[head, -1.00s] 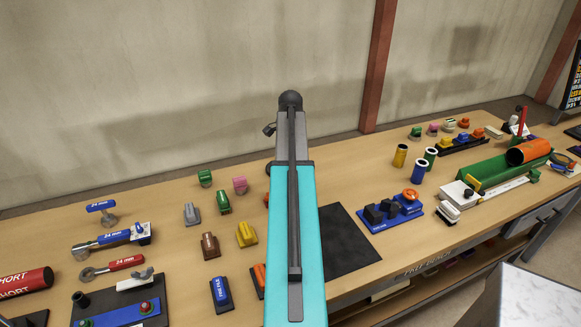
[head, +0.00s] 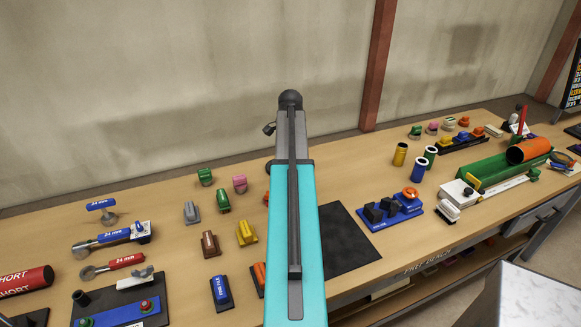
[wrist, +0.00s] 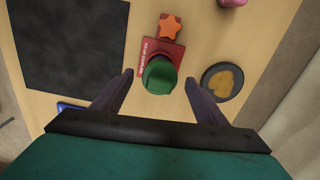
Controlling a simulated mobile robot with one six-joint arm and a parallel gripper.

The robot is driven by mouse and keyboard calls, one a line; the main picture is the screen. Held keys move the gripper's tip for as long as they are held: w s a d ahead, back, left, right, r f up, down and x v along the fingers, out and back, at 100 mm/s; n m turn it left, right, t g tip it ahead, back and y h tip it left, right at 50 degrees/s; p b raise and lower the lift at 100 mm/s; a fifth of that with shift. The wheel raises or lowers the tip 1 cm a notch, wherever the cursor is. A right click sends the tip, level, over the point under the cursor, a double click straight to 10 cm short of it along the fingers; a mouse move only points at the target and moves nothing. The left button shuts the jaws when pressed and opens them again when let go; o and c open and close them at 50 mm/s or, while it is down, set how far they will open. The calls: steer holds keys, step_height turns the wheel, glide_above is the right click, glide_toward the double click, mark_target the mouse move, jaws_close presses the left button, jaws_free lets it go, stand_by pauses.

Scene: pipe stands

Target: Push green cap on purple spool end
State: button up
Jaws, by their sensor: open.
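A round green piece (wrist: 160,76), which looks like the green cap, shows in the wrist view at the near end of a red labelled block (wrist: 156,55). My gripper (wrist: 159,78) is open, with one finger on each side of the green piece and gaps on both sides. I cannot tell the exact height of the fingers over it. In the head view my arm hides the gripper and the spot below it. I cannot make out a purple spool in either view.
An orange star-shaped knob (wrist: 170,27) sits at the far end of the red block. A dark round dish (wrist: 223,81) with tan contents lies to the right. A black mat (wrist: 70,50) lies left. The bench (head: 178,262) also holds many coloured blocks and a green trough (head: 500,166).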

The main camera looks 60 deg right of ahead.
steer(key=shift+r+p, duration=1.4)
steer(key=shift+r, duration=0.95)
steer(key=shift+r, duration=0.1)
step_height(320, 180, up, 14)
steer(key=b, duration=0.4)
steer(key=shift+f+b, duration=0.2)
steer(key=shift+b, duration=0.1)
steer(key=shift+s, duration=0.1)
